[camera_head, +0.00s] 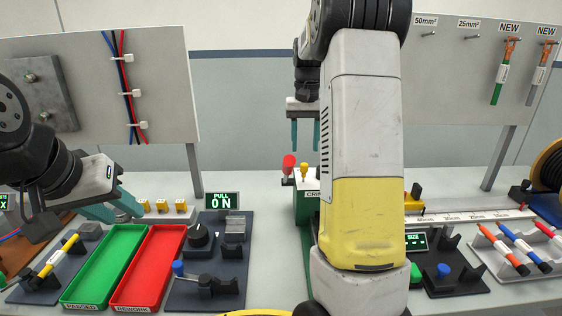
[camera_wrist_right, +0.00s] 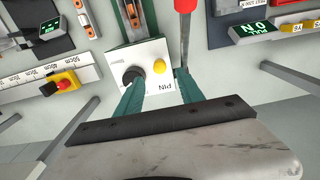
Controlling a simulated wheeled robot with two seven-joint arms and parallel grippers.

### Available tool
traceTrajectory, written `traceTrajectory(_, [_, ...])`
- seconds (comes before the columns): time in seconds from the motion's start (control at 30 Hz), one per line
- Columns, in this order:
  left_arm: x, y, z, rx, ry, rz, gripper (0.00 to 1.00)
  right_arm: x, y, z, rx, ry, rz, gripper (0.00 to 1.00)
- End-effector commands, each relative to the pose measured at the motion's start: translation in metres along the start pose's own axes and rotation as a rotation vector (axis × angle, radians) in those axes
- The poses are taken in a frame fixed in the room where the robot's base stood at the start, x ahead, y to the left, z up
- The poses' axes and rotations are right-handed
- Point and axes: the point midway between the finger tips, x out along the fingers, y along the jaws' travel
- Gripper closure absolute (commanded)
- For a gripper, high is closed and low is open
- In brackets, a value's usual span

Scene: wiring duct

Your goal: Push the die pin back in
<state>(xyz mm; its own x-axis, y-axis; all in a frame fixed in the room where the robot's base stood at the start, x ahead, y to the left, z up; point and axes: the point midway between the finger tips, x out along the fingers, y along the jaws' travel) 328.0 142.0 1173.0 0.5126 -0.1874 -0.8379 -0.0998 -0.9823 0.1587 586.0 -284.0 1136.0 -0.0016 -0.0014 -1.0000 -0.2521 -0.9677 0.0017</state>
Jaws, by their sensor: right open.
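The green crimping press (camera_head: 306,203) stands at the middle of the bench, partly hidden by my right arm. Its white top plate (camera_wrist_right: 160,50) is marked PIN. A yellow-headed pin (camera_head: 304,171) stands up from the plate; it also shows in the right wrist view (camera_wrist_right: 159,66). A black knob (camera_wrist_right: 133,75) sits beside it. My right gripper (camera_head: 305,134) is open and empty above the press, fingers pointing down; in the right wrist view its teal fingers (camera_wrist_right: 163,88) appear on either side of the plate. My left gripper (camera_head: 113,207) looks open and empty above the left side.
A red-handled lever (camera_head: 288,165) rises beside the pin, close to the right gripper's finger in the wrist view. Green (camera_head: 102,265) and red (camera_head: 150,263) trays lie at left.

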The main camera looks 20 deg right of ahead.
Motion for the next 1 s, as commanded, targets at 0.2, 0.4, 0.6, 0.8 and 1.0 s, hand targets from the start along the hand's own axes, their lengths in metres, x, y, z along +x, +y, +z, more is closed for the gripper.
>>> traceTrajectory(0.2, [0.0, 0.0, 0.0, 0.0, 0.0, 0.0, 0.64, 0.036, 0.0, 0.001, -0.001, -0.003, 0.0, 0.55])
traceTrajectory(0.4, [0.0, 0.0, 0.0, 0.0, 0.0, 0.0, 0.64, 0.061, -0.001, 0.001, -0.001, -0.001, -0.001, 0.55])
traceTrajectory(0.6, [0.0, 0.0, 0.0, 0.0, 0.0, 0.0, 0.64, 0.069, -0.001, 0.001, -0.001, 0.001, -0.001, 0.55])
traceTrajectory(0.8, [0.0, 0.0, 0.0, 0.0, 0.0, 0.0, 0.64, 0.069, -0.001, 0.001, -0.001, 0.001, -0.001, 0.59])
traceTrajectory(1.0, [0.0, 0.0, 0.0, 0.0, 0.0, 0.0, 0.64, 0.068, -0.001, 0.001, -0.001, 0.002, -0.002, 0.98])
